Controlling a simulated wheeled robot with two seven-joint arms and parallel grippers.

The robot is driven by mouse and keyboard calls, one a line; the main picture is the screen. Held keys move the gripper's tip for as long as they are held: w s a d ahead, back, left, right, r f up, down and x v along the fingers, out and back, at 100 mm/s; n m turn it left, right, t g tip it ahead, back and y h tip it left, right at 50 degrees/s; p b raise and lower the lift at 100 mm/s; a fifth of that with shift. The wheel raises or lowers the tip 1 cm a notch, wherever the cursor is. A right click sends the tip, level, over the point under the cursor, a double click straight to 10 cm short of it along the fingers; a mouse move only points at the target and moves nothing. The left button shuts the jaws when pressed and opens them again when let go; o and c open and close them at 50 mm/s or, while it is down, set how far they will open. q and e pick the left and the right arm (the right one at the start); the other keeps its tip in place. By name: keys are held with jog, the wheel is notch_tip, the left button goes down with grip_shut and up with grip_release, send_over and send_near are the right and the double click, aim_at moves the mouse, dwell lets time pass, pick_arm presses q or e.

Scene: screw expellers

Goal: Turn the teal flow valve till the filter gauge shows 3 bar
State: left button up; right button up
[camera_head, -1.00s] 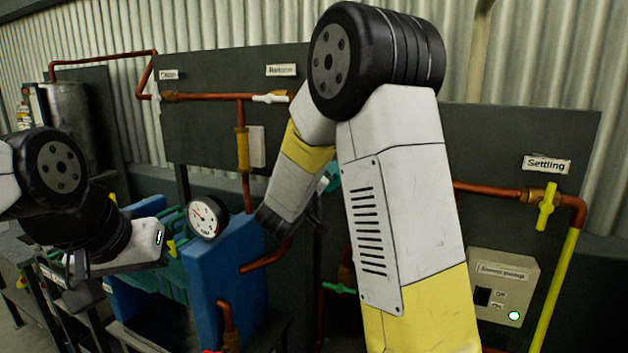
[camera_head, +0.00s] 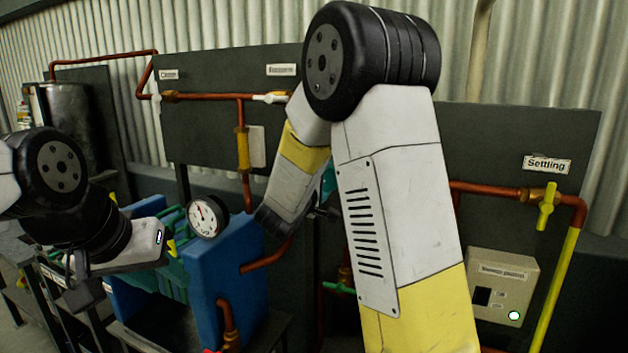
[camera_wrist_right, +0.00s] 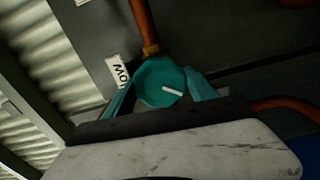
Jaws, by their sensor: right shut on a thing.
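The teal flow valve (camera_wrist_right: 160,82) is an angular knob with a white pointer mark, close in front of my right gripper (camera_wrist_right: 162,92) in the right wrist view. Teal pieces flank the knob on both sides, and my right gripper is shut on it. In the head view a bit of teal (camera_head: 329,180) shows behind my right arm, which hides most of the grip. The round white filter gauge (camera_head: 208,217) sits on the blue filter housing (camera_head: 222,270); its needle points up and slightly left, and its numbers are too small to read. My left gripper (camera_head: 78,285) hangs at the left, its fingers unclear.
Copper pipes (camera_head: 205,97) run across dark panels. At the right are a yellow valve (camera_head: 546,206) under the Settling label (camera_head: 547,165) and a beige switch box (camera_head: 503,285) with a green light. A green handle (camera_head: 338,288) lies low beside my right arm.

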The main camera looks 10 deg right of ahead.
jog(key=o, duration=1.4)
jog(key=shift+c, duration=0.2)
jog(key=v, duration=0.7)
jog(key=shift+s+a, duration=0.3)
